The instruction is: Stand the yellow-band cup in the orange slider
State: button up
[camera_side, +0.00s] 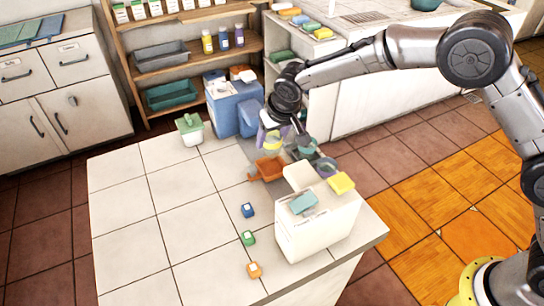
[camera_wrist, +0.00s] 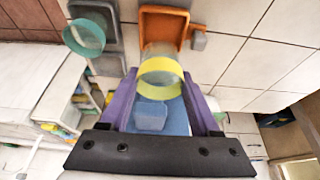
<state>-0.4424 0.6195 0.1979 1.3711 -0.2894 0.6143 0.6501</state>
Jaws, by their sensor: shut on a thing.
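The yellow-band cup (camera_wrist: 161,78) is clear with a broad yellow ring. It is between the purple fingers of my gripper (camera_wrist: 162,82), which is shut on it. In the side view my gripper (camera_side: 272,135) holds the cup (camera_side: 272,144) above the far edge of the tiled counter. The orange slider (camera_side: 257,176) is an open tray on the counter, just below the cup in the side view. In the wrist view the orange slider (camera_wrist: 146,24) shows its hollow beyond the cup, which overlaps its near edge. I cannot tell the height gap.
A teal-band cup (camera_wrist: 84,37) stands by grey sliders (camera_wrist: 104,64). A blue container (camera_side: 234,106) stands behind. Small blue, green and orange blocks lie on the counter (camera_side: 150,215), whose left part is clear.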

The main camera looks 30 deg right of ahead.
aim_at(272, 152)
jog(key=shift+f, duration=2.9)
jog(key=shift+f, duration=0.1)
jog(key=o, duration=1.1)
jog(key=shift+c, duration=0.2)
jog(key=shift+s+r, duration=0.1)
jog(key=shift+r, duration=0.35)
jog(key=v, duration=1.1)
jog(key=shift+r, duration=0.15)
